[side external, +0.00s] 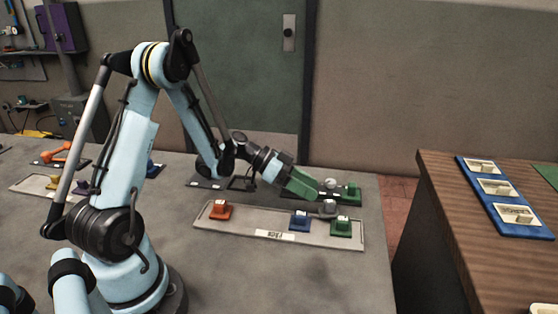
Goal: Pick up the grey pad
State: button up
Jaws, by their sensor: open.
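An orange pad (220,210) is at the rack's left end. A dark plate with a green block (351,192) lies behind the rack, close to my gripper. A wooden table (450,220) on the right bears a blue tray (500,195). The grey table in front is clear.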

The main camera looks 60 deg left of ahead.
aim_at(328, 201)
jog(key=shift+x, duration=2.8)
jog(key=shift+s+f, duration=0.1)
jog(key=shift+f, duration=0.05)
grip_shut()
